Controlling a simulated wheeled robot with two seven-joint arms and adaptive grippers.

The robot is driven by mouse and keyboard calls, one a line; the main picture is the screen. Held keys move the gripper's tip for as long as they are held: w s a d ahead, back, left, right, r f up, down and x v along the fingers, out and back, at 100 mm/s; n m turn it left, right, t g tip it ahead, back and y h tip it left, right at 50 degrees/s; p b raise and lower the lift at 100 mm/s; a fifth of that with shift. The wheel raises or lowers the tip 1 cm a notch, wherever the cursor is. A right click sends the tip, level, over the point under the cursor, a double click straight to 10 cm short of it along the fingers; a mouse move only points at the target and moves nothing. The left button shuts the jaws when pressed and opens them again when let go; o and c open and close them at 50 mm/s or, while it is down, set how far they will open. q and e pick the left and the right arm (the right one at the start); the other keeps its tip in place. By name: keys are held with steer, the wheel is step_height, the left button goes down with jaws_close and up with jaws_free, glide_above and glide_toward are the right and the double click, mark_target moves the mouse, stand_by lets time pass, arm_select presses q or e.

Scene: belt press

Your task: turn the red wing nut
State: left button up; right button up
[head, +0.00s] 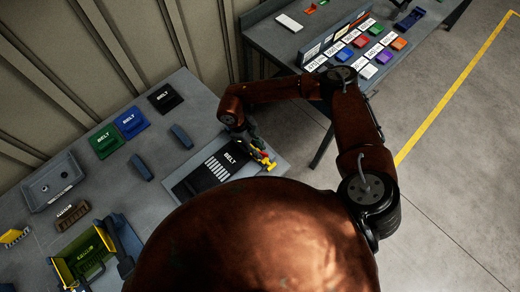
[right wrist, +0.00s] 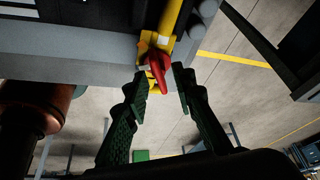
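The red wing nut (right wrist: 158,70) sits on a yellow part at the edge of a grey unit in the right wrist view. In the head view it is a small red spot (head: 270,166) beside the black belt piece (head: 222,166). My right gripper (right wrist: 162,88) is open. Its two dark green fingers stand on either side of the wing nut's near end, with a visible gap on the right; contact on the left is unclear. In the head view my right gripper (head: 256,142) is small and partly hidden near the yellow part. My left gripper is not in view.
The grey bench holds green (head: 106,141), blue (head: 131,122) and black (head: 165,97) belt pieces, a grey tray (head: 53,182) and a yellow-sided holder (head: 65,272). A second table (head: 275,40) with coloured blocks and labels stands at the back right. Open floor lies to the right.

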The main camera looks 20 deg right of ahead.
steer(key=shift+s+d+f, duration=0.1)
steer(key=shift+f, duration=0.35)
steer(key=shift+c, duration=0.3)
jaws_close()
